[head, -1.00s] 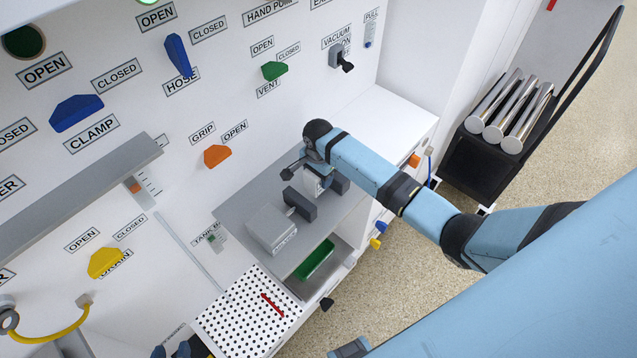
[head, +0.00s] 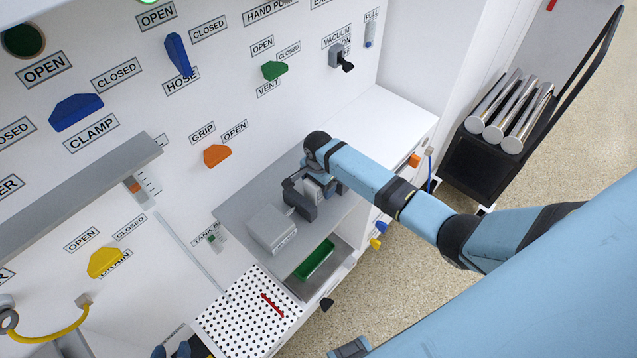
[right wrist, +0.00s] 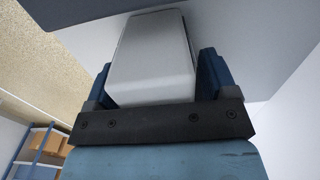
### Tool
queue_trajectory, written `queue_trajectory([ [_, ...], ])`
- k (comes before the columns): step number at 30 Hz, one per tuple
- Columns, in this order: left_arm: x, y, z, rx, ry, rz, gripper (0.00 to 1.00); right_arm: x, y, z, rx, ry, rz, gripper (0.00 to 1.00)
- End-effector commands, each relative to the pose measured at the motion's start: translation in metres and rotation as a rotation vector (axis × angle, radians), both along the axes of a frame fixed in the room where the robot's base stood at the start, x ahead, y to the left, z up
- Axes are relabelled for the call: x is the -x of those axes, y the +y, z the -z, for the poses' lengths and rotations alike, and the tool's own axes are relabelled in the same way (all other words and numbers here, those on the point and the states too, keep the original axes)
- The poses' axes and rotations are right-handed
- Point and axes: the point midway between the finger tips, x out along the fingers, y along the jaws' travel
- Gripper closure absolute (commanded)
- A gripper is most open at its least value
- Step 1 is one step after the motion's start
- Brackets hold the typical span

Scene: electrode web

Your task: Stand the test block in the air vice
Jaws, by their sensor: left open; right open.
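The air vice (head: 271,230) is a grey body with dark jaws (head: 300,201) on the grey bench plate in the head view. The pale metal test block (head: 313,188) is at the jaws, partly hidden by my right arm; I cannot tell how deep it sits. My right gripper (head: 325,184) is at the block, mostly hidden by its own wrist. In the right wrist view the block (right wrist: 151,60) lies between its open blue fingers, with a gap visible on the right. My left gripper (head: 171,351) shows only its dark blue fingertips at the bottom edge, apart from the vice.
The orange grip knob (head: 216,155) is on the white panel behind the vice. A green tray (head: 315,261) is below the plate's front edge. A perforated white board (head: 240,318) with a red strip (head: 271,304) lies to the left. The white counter right of the vice is clear.

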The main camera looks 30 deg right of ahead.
Motion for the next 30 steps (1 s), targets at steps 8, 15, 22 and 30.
queue_trajectory([
  [8, 0.000, 0.000, -0.002, 0.000, 0.000, 0.000, 0.57, -0.001, 0.000, -0.019, -0.001, -0.003, -0.001, 0.21],
  [15, 0.000, 0.000, -0.004, 0.000, 0.000, 0.000, 0.57, -0.001, 0.000, -0.070, 0.000, -0.004, -0.001, 0.21],
  [22, 0.000, 0.000, -0.004, 0.000, 0.000, 0.000, 0.57, -0.001, 0.000, -0.109, -0.001, -0.002, -0.001, 0.21],
  [30, 0.000, 0.000, -0.003, -0.001, 0.002, 0.000, 0.57, 0.013, 0.008, -0.105, -0.016, -0.038, -0.076, 0.21],
])
